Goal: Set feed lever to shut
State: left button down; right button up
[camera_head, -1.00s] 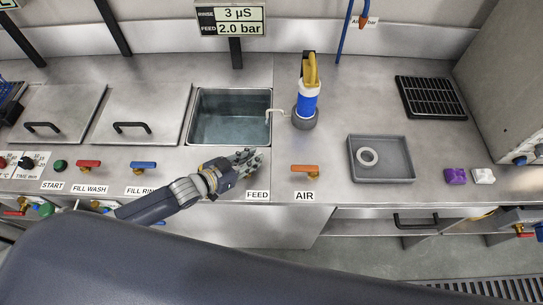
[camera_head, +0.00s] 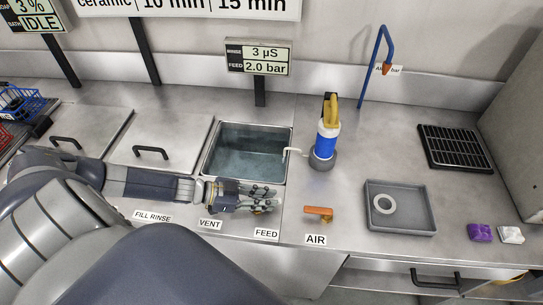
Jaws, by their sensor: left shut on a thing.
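My left gripper (camera_head: 262,197) reaches in from the left, low over the counter, just behind the FEED label (camera_head: 266,234) and in front of the sink. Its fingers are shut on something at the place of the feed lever. The lever is mostly hidden by the fingers, so its angle cannot be told. The rinse and feed display (camera_head: 259,58) reads 3 µS and 2.0 bar. My right gripper is not in view.
The orange air lever (camera_head: 318,212) stands just right of my gripper. Behind are the water-filled sink (camera_head: 290,138) and a blue-and-white bottle with a yellow top (camera_head: 327,140). A grey tray (camera_head: 412,226) holding a ring lies further right. Lidded tanks (camera_head: 165,135) are at the left.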

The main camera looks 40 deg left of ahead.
pick_arm(q)
jog(key=shift+d, duration=0.1)
jog(key=c, duration=1.5)
grip_release()
jog(key=shift+s, duration=0.1)
jog(key=v, duration=1.2)
